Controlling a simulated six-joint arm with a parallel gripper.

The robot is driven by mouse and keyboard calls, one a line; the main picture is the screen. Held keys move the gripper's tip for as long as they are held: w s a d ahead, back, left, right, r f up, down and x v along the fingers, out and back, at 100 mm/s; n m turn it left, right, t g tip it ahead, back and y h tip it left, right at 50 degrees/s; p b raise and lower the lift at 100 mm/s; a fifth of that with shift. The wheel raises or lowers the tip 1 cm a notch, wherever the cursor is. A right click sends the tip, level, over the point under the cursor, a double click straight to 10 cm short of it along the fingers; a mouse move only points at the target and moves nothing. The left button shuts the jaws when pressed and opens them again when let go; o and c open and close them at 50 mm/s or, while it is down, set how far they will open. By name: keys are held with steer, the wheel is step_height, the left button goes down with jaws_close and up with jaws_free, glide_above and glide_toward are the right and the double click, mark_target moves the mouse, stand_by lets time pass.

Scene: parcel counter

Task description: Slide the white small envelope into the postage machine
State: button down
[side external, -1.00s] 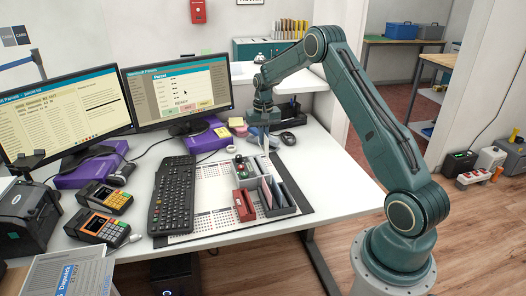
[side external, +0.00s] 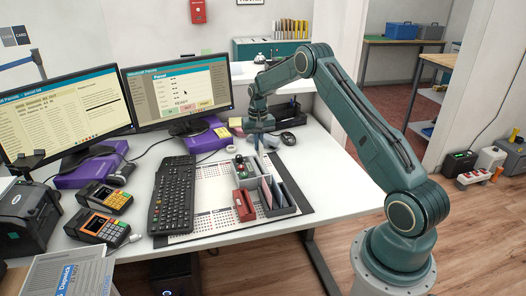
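My gripper (side external: 258,146) points down above the far end of a grey desk organizer (side external: 287,209). Its fingers are small and seen nearly edge-on, so I cannot tell whether they are open or shut, and no held thing can be made out. Several thin upright flat items (side external: 277,193), with dark, pale and bluish faces, stand in the organizer's slots. I cannot tell whether one of them is the white small envelope. No device in view can be clearly made out as the postage machine.
A black keyboard (side external: 172,195) lies left of the organizer, with a red stapler-like item (side external: 244,205) between them. Two card terminals (side external: 105,196) and a black printer-like device (side external: 31,216) are at the left. Two monitors (side external: 180,92) stand behind. The desk's front right (side external: 335,197) is clear.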

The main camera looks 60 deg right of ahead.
steer(key=shift+f, duration=1.25)
steer(key=shift+f, duration=2.15)
stand_by(0.9)
steer(key=c, duration=1.6)
jaws_free()
step_height(320, 180, up, 14)
steer(key=shift+f, duration=0.1)
